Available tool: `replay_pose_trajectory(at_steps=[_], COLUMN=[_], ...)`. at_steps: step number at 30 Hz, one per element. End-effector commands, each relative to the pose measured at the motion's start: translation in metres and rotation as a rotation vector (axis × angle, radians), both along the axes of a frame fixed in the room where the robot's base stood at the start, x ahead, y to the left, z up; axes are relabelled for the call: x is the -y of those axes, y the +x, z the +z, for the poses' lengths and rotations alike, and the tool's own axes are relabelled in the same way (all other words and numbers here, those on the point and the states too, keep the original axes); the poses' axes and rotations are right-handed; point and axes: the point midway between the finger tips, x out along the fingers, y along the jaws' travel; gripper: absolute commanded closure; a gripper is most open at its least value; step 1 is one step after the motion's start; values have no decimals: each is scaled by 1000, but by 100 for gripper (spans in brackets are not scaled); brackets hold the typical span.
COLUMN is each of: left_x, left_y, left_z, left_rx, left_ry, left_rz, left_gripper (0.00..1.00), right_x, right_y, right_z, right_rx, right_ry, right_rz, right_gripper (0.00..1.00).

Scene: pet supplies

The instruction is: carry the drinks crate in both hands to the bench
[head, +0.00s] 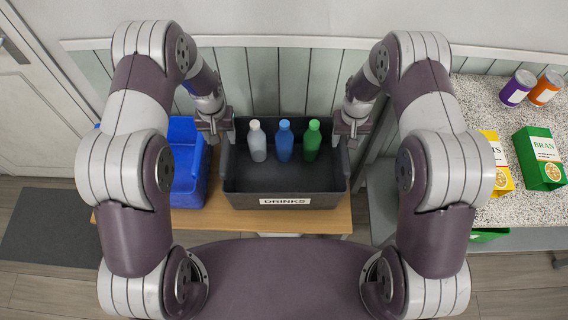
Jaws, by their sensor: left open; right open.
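The drinks crate (285,186) is a dark grey open box with a white DRINKS label on its front wall. It sits on a wooden surface (220,220) in the middle of the head view. A white bottle (257,142), a blue bottle (284,142) and a green bottle (312,141) stand upright inside, towards its back. My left gripper (218,136) is open at the crate's left side wall. My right gripper (350,135) is open at its right side wall. I cannot tell whether the fingers touch or straddle the walls.
A blue bin (188,170) stands close at the crate's left, partly behind my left arm. A speckled counter (490,100) at the right carries a purple can (516,89), an orange can (546,88), a yellow box (497,163) and a green BRAN box (541,158). A panelled wall is behind.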

Motion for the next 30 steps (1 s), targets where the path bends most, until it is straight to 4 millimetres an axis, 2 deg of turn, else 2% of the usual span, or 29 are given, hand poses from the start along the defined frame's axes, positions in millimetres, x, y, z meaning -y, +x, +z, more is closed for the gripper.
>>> replay_pose_trajectory(at_steps=[6,13,18,27,28,30], left_x=[0,0,0,0,0,0], left_y=[-1,0,0,0,0,0], left_z=[-44,-80,-92,-94,-94,-94], left_rx=[-3,0,0,1,1,1], left_ry=[0,0,0,0,0,0], left_rz=[0,0,0,0,0,0], left_gripper=[43,43,43,43,49,72], right_x=[0,0,0,0,0,0], right_y=[0,0,0,0,0,0], right_z=[-44,-80,-92,-94,-94,-94], right_rx=[-1,1,2,2,2,2], right_ry=[0,0,0,0,0,0], right_rz=[0,0,0,0,0,0], right_gripper=[43,43,43,43,49,72])
